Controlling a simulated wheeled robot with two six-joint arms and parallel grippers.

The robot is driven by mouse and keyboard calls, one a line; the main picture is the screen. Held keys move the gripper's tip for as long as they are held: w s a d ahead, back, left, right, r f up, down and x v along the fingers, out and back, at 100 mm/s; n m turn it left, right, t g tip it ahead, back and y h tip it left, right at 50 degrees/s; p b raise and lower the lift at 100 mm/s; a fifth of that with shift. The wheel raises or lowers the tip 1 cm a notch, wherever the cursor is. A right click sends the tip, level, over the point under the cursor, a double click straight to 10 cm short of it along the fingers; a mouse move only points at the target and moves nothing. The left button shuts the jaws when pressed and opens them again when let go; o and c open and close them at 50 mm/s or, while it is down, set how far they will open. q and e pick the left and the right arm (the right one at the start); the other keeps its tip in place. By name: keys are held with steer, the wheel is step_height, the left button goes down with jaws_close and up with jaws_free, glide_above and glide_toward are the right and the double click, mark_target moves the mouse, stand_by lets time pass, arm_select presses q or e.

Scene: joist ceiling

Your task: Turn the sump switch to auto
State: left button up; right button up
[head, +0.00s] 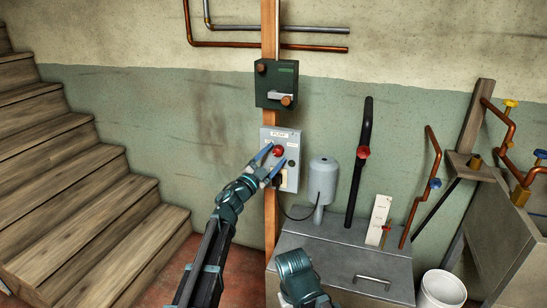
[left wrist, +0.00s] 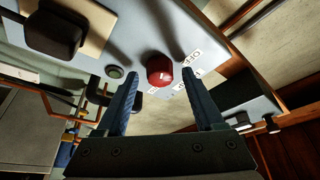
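The sump switch panel is a light grey box (head: 291,140) with a label at its top, fixed to a wooden post. Its red knob (head: 278,151) shows near the box's middle. In the left wrist view the red knob (left wrist: 160,69) sits between my fingertips, with OFF lettering beside it. My left gripper (head: 270,160) is open in front of the panel. In the left wrist view both its blue fingers (left wrist: 160,72) are spread apart, with a gap on each side of the knob. Which label the knob points to is not clear. My right gripper's fingers are not visible.
A dark green box (head: 276,84) hangs above the panel. A grey tank (head: 322,180) stands just right of it on a metal lid (head: 345,256). A black pipe with a red valve (head: 363,152) is farther right. Wooden stairs (head: 80,200) fill the left; a white bucket (head: 442,290) stands bottom right.

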arm_select(q)
steer(key=b+v, duration=0.3)
steer(key=v, duration=1.1)
steer(key=shift+b, duration=0.3)
steer(key=shift+w+r, duration=0.1)
